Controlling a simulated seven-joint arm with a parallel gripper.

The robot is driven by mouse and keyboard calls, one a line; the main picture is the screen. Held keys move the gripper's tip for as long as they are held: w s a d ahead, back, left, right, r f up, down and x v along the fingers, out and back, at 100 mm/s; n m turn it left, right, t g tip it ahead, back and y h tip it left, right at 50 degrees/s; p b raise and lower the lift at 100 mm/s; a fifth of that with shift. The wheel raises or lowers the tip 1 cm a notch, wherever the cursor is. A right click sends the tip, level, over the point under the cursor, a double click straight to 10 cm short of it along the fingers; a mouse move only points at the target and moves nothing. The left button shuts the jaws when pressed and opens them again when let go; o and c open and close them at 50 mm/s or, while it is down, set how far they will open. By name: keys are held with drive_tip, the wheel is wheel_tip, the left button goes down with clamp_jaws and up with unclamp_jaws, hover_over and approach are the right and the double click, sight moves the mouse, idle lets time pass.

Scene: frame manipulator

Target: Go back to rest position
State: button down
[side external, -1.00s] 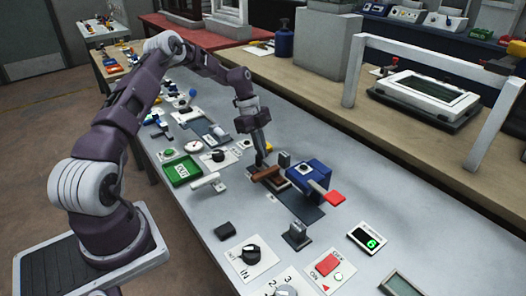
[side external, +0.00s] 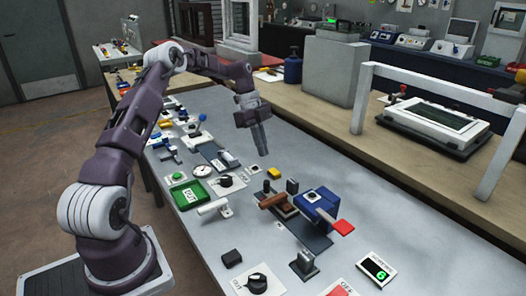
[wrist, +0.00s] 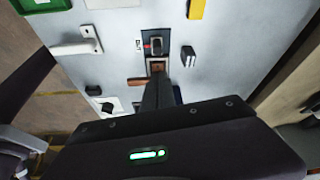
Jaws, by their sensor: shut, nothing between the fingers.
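My gripper (side external: 264,150) is shut and empty. In the side view it hangs in the air above the table, pointing down, clear of the brown handle (side external: 275,201) and the blue device (side external: 318,203). In the wrist view its closed fingers (wrist: 159,86) point down over a small panel with a dark switch (wrist: 156,46). The fingers and wrist hide part of the brown handle (wrist: 140,82) and most of the blue device.
The grey table (side external: 395,225) holds many controls: a green tray (side external: 195,193), a white lever (side external: 213,207), a yellow block (side external: 274,173) and a black knob (side external: 257,283). A white frame (side external: 440,90) stands on the wooden bench at right. Air around my gripper is free.

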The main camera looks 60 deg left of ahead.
drive_tip(key=s+d+r+n+y, duration=0.25)
drive_tip(key=s+d+r, duration=0.25)
drive_tip(key=d+r, duration=0.35)
drive_tip(key=s+d+r+n+y, duration=0.2)
drive_tip(key=s+d+r+n, duration=0.25)
drive_tip(key=d+r, duration=0.4)
drive_tip(key=s+d+n+t, duration=0.2)
drive_tip(key=s+d+n, duration=0.2)
drive_tip(key=s, duration=0.6)
drive_tip(key=s+d+n+t, duration=0.2)
drive_tip(key=s+d+n, duration=0.2)
drive_tip(key=s, duration=0.7)
drive_tip(key=shift+r+n+t, duration=0.3)
drive_tip(key=shift+n+t, duration=0.1)
